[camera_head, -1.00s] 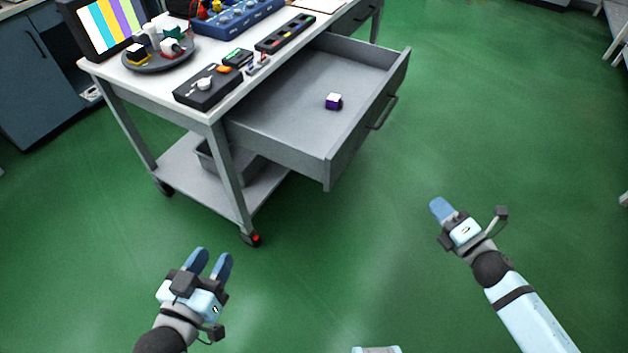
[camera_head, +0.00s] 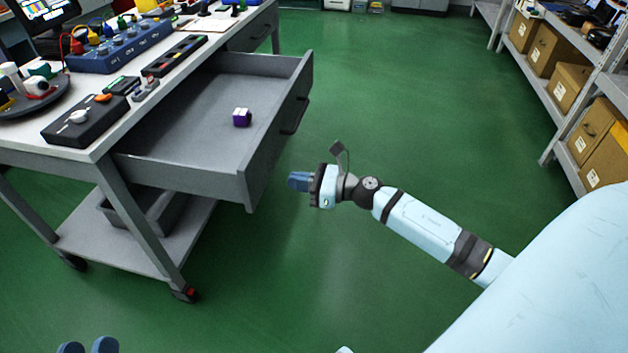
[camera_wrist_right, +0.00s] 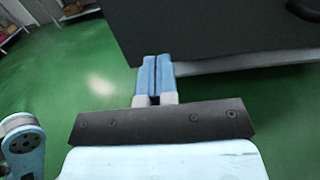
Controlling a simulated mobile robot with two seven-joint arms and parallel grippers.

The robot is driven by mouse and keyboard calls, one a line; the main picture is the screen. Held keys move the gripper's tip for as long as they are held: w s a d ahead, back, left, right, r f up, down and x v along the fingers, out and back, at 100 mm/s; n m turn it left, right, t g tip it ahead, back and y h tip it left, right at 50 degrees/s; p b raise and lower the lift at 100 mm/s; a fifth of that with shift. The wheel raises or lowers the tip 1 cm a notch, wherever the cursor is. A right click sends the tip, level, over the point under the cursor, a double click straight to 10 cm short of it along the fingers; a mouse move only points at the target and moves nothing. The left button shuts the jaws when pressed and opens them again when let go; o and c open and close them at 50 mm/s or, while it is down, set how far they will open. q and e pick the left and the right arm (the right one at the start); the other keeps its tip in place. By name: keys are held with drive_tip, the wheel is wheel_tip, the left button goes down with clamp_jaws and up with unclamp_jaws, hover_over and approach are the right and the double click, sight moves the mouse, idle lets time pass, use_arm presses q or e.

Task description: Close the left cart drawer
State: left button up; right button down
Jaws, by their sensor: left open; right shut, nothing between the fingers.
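My right gripper (camera_head: 291,181) is shut and empty, just right of the panel's near end in the head view. In the right wrist view my shut fingers (camera_wrist_right: 155,78) point toward the dark drawer front (camera_wrist_right: 210,35); whether they touch it I cannot tell. My left gripper (camera_head: 88,346) is open at the bottom edge, mostly cut off.
The cart top holds a black control box (camera_head: 85,121), a blue instrument (camera_head: 120,46) and other small parts. A grey bin (camera_head: 145,210) sits on the lower shelf. A rack with cardboard boxes (camera_head: 553,50) stands at right. Green floor between is clear.

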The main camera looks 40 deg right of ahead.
sight(260, 175)
drive_tip(key=x, duration=0.6)
drive_tip(key=shift+w+a, duration=0.15)
use_arm(q)
drive_tip(key=shift+s+d+r+t, duration=0.15)
drive_tip(key=shift+r+t, duration=0.15)
drive_tip(key=shift+r, duration=0.15)
use_arm(e)
drive_tip(key=shift+w+a, duration=0.1)
